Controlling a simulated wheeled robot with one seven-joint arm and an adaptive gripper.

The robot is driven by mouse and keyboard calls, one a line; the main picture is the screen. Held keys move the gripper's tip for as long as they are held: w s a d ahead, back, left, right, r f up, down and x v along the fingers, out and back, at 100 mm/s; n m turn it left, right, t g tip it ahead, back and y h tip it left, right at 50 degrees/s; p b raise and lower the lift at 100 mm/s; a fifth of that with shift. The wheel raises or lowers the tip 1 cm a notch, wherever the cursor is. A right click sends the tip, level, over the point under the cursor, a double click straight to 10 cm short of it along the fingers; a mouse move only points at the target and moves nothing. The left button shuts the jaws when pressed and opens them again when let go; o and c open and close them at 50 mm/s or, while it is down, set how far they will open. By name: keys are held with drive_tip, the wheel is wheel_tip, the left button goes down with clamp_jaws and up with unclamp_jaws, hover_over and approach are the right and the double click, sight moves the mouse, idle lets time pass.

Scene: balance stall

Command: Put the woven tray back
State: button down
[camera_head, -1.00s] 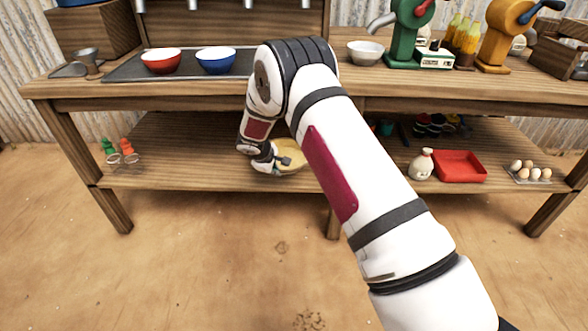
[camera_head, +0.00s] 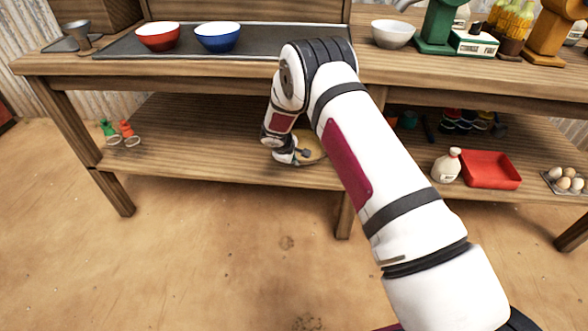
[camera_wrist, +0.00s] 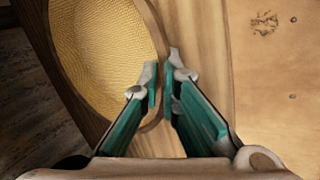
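The woven tray (camera_head: 313,145) is round, with a yellow woven middle and a wooden rim. In the head view it shows partly behind my arm, at the front of the lower shelf. In the wrist view the woven tray (camera_wrist: 100,55) fills the upper left, and its rim runs between the fingers. My gripper (camera_wrist: 164,82) is nearly closed, with one finger on each side of the rim. In the head view my gripper (camera_head: 300,154) is small and partly hidden by my wrist. Whether the tray touches the shelf is hard to tell.
The lower shelf (camera_head: 200,150) is clear left of the tray up to small green and red-orange items (camera_head: 118,130). A white bottle (camera_head: 446,165), red tray (camera_head: 490,168) and eggs (camera_head: 565,180) sit at right. Red (camera_head: 158,37) and blue (camera_head: 218,38) bowls stand on the tabletop above.

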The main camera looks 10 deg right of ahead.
drive_tip(key=shift+f+b, duration=0.65)
drive_tip(key=shift+f, duration=1.25)
drive_tip(key=shift+f, duration=0.1)
drive_tip(key=c, duration=1.8)
unclamp_jaws()
drive_tip(key=p+v, duration=0.3)
drive_tip(key=v, duration=0.9)
drive_tip(key=shift+d+r, duration=0.1)
drive_tip(key=shift+r, duration=0.15)
